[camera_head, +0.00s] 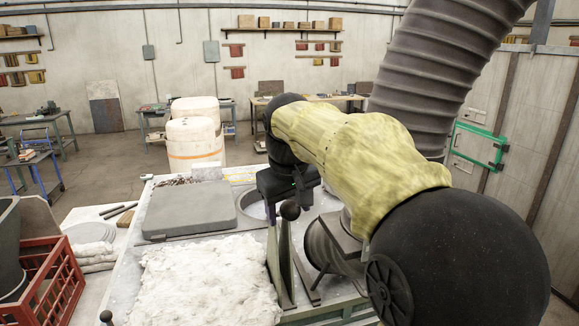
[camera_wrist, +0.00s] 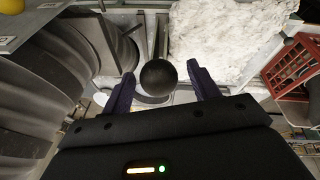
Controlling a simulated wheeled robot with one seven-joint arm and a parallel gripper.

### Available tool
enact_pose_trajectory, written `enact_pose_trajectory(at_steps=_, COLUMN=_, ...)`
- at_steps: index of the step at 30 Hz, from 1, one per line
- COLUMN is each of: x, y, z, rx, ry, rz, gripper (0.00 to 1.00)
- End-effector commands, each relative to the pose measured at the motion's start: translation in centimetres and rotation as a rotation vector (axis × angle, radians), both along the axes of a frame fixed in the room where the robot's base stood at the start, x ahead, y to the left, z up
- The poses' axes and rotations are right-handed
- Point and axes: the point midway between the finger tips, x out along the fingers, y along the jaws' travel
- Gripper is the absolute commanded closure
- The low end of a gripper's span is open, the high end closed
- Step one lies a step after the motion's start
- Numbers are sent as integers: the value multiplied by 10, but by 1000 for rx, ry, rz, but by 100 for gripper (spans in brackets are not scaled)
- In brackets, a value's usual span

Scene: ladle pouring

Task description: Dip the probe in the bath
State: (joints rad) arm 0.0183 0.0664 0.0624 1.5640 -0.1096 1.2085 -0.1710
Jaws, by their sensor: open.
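My gripper (camera_wrist: 161,68) is open, its two dark purple fingers spread on either side of a black ball knob (camera_wrist: 158,78) in the wrist view. The knob appears between the fingertips, and I see no grip on it. In the head view the knob (camera_head: 290,210) tops an upright part just below my gripper. I cannot tell whether this knob belongs to the probe. The bath seems to be the round opening (camera_head: 251,207) with a pale rim, partly hidden behind my gripper.
A grey slab lid (camera_head: 190,211) lies left of the opening. Crusty white material (camera_head: 208,285) covers the front of the bench. A red crate (camera_head: 45,285) stands at left. White drums (camera_head: 194,140) stand behind. A large ribbed duct (camera_head: 440,65) hangs at right.

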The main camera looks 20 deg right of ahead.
Motion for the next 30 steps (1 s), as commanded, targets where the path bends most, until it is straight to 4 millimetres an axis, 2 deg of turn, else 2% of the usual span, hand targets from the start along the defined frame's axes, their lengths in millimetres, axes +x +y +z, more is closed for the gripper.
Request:
enact_pose_trajectory(at_steps=9, x=-18, y=5, z=56, rx=1, ry=-7, rz=0, gripper=40)
enact_pose_trajectory(at_steps=21, x=-39, y=11, z=119, rx=0, ry=-5, rz=0, gripper=40)
enact_pose_trajectory(at_steps=25, x=-44, y=12, z=135, rx=0, ry=-5, rz=0, gripper=40)
enact_pose_trajectory(at_steps=30, x=-48, y=13, z=144, rx=0, ry=-3, rz=-1, gripper=40)
